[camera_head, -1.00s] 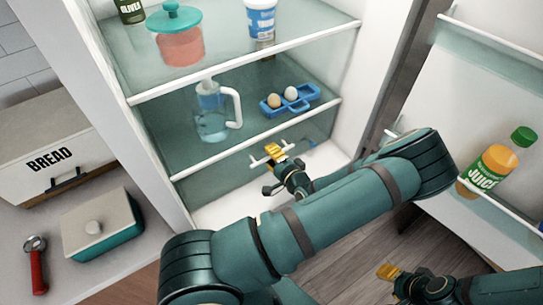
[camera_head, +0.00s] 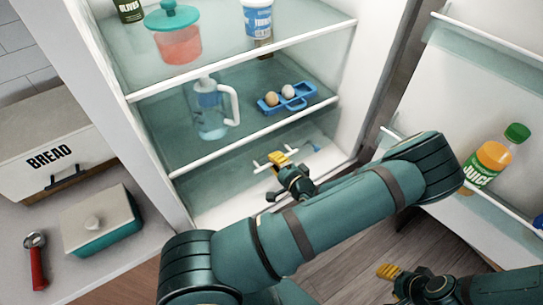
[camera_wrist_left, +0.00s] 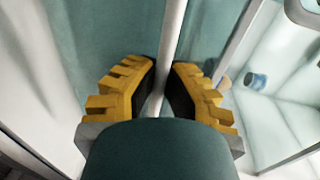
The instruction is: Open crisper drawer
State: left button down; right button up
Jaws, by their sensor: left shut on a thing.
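The crisper drawer has a clear teal front (camera_wrist_left: 100,50) at the bottom of the fridge, under the lower shelf. Its white bar handle (camera_head: 262,164) is partly covered by my left gripper (camera_head: 279,160). In the left wrist view, the handle (camera_wrist_left: 172,45) runs between the yellow fingers of the left gripper (camera_wrist_left: 163,85), which is shut on it. A small blue thing (camera_head: 315,147) shows behind the handle, apparently inside the drawer. My right gripper (camera_head: 389,271) hangs low over the floor, away from the drawer; its finger gap is unclear.
The lower shelf holds a pitcher (camera_head: 209,115) and a blue egg tray (camera_head: 286,102). The open fridge door (camera_head: 475,90) stands at right with a juice bottle (camera_head: 492,160). A counter with a bread box (camera_head: 55,150) is at left. The wooden floor (camera_head: 335,245) is clear.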

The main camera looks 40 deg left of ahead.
pick_arm(q)
jog(key=f+p+v, duration=0.1)
jog(key=f+v, duration=0.1)
jog(key=v, duration=0.9)
jog(key=f+p+v, duration=0.1)
jog(key=f+v, duration=0.1)
jog(key=v, duration=0.9)
jog(key=shift+d, duration=0.4)
pick_arm(e)
jog(key=v, duration=0.2)
jog(key=shift+d+r, duration=0.2)
jog(key=shift+r, duration=0.05)
pick_arm(q)
jog(key=shift+s+f, duration=0.1)
jog(key=c, duration=1)
grip_release()
notch_tip(320, 180, up, 10)
jog(key=shift+r, duration=0.1)
pick_arm(e)
jog(key=shift+d, duration=0.1)
